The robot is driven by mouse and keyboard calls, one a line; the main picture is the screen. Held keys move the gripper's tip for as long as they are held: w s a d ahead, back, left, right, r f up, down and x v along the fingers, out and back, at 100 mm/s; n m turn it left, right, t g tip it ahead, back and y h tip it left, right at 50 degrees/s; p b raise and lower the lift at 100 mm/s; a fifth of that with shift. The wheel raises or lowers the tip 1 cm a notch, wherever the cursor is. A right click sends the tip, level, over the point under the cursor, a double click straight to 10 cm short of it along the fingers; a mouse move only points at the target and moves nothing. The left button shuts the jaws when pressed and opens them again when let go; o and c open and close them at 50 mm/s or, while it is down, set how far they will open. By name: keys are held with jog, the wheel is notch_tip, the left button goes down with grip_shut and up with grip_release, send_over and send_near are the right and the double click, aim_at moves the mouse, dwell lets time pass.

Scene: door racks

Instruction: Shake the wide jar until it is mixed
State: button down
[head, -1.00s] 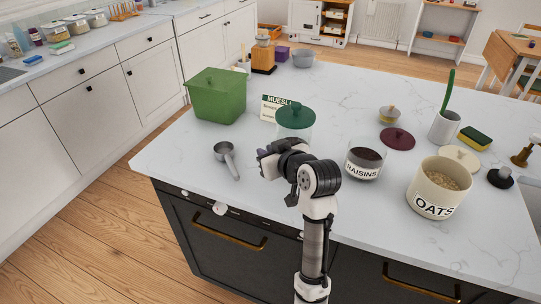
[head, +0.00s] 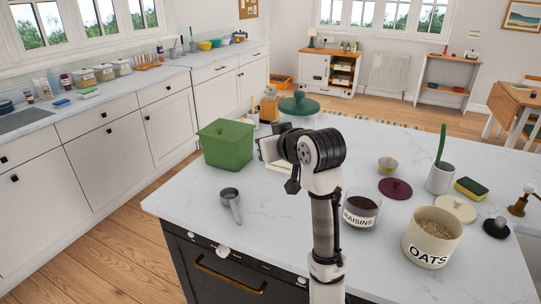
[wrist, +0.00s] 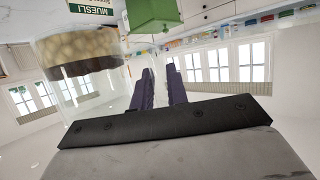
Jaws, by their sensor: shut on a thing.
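The wide jar is clear glass with a dark green knobbed lid (head: 299,104). My gripper (head: 268,148) is shut on it and holds it upright above the counter. My arm hides most of the jar's body in the head view. In the wrist view, which is upside down, the jar (wrist: 80,52) is at the left, beside my gripper's fingers (wrist: 160,85). Its contents lie in two separate layers, pale round pieces at the base and a dark layer over them.
A green bin (head: 226,145) stands left of my gripper, with a metal scoop (head: 231,203) in front. The raisins jar (head: 360,212), maroon lid (head: 395,188), oats canister (head: 432,238) and sponge (head: 470,188) are at the right. The MUESLI card (wrist: 92,7) is below the jar.

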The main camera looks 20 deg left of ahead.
jog(key=shift+r, duration=3.55)
jog(key=shift+s, duration=0.1)
